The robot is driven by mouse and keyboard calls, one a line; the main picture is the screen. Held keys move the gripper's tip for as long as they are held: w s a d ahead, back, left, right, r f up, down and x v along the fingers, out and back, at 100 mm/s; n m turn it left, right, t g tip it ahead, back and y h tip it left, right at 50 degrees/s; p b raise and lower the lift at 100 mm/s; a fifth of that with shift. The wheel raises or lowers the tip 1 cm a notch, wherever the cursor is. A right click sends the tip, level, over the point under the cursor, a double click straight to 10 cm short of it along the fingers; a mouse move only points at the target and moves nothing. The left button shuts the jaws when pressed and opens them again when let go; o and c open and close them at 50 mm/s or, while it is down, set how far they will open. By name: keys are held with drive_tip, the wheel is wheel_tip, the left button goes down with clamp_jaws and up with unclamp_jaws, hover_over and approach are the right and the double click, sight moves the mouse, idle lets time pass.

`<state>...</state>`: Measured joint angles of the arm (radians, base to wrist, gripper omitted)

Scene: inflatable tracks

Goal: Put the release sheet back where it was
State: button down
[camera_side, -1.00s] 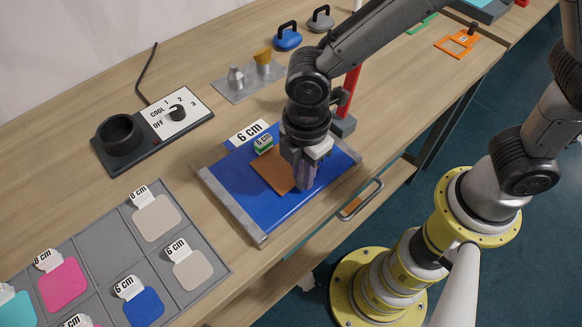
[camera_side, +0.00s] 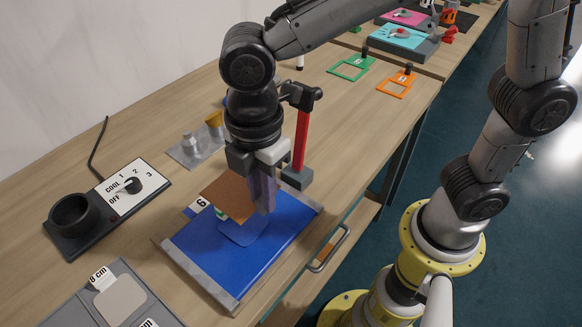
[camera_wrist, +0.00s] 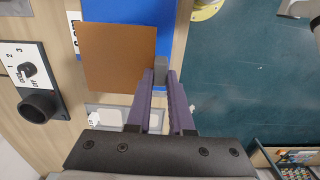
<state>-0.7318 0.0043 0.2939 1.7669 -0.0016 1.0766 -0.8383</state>
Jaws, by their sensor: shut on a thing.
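The release sheet, a flat brown square (camera_side: 230,197), is held above the blue mat (camera_side: 200,262) in the side view. In the wrist view the sheet (camera_wrist: 118,60) covers part of the blue mat (camera_wrist: 130,10). My gripper (camera_side: 263,208) is shut on the sheet's edge, by what looks like a grey tab (camera_wrist: 160,72) between the fingertips (camera_wrist: 161,80). A blue patch (camera_side: 240,233) lies on the mat below, with part of a green-and-white label showing beside it. The sheet hides part of that label.
A heater with a dial (camera_side: 130,186) and black cup stands at left. A red-handled tool (camera_side: 301,140) stands just behind the mat. A grey patch tray (camera_side: 75,305) is at front left.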

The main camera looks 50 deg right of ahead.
wheel_tip(320, 180, up, 17)
drive_tip(key=w+d+m, duration=0.3)
drive_tip(key=d+m, duration=0.2)
drive_tip(key=d, duration=0.4)
drive_tip(key=w+d+m, duration=0.3)
drive_tip(key=d+m, duration=0.1)
drive_tip(key=d, duration=0.6)
drive_tip(key=s+d+m, duration=0.2)
drive_tip(key=d+m, duration=0.2)
drive_tip(key=d, duration=0.4)
drive_tip(key=s+d+m, duration=0.2)
drive_tip(key=d+m, duration=0.3)
drive_tip(key=d, duration=0.4)
wheel_tip(320, 180, down, 18)
drive_tip(key=w+d+f, duration=0.2)
drive_tip(key=w+f, duration=0.1)
drive_tip(key=w, duration=0.1)
drive_tip(key=w+d+f, duration=0.1)
drive_tip(key=w+f, duration=0.2)
drive_tip(key=w+d+f, duration=0.2)
drive_tip(key=w+f, duration=0.1)
drive_tip(key=w, duration=0.1)
drive_tip(key=shift+w+d+f, duration=0.1)
drive_tip(key=shift+w+d, duration=0.25)
drive_tip(key=shift+w+d+f, duration=0.1)
drive_tip(key=shift+w+f, duration=0.15)
drive_tip(key=shift+f, duration=0.05)
drive_tip(key=shift+w+d+f, duration=0.1)
drive_tip(key=shift+w+f, duration=0.05)
drive_tip(key=shift+f, duration=1.6)
